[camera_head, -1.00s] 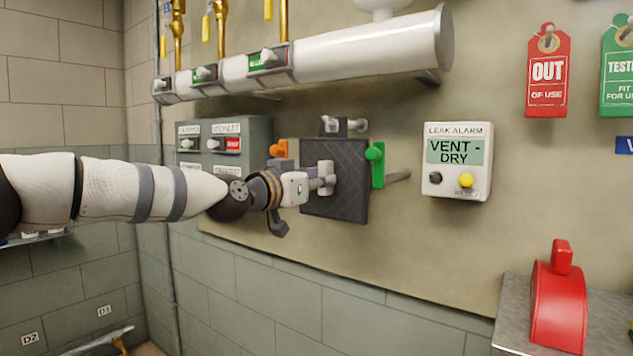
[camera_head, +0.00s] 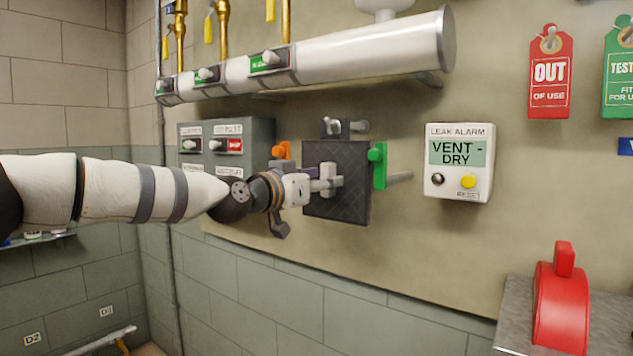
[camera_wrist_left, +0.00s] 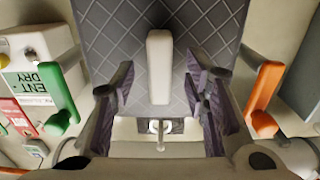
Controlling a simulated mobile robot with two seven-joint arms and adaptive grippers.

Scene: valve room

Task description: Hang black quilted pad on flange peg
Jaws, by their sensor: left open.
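The black quilted pad (camera_head: 350,205) is flat and upright, close in front of the wall panel, with a pale upright bar handle on its face (camera_head: 332,172). A dark tab (camera_head: 329,130) tops the pad, and a grey peg end shows at it. In the left wrist view the pad (camera_wrist_left: 205,20) appears upside down, its tab low in the picture around a pale peg end (camera_wrist_left: 160,128). My left gripper (camera_wrist_left: 160,88) is open, its fingers on either side of the handle (camera_wrist_left: 160,60) with gaps on both sides. How far the peg passes through is unclear. My right gripper is out of view.
A green lever (camera_head: 379,165) and an orange one (camera_head: 281,150) flank the pad closely. A white pipe (camera_head: 350,55) runs above. The leak alarm box (camera_head: 458,163) is to the right, a grey switch box (camera_head: 255,135) to the left. The wall below is clear.

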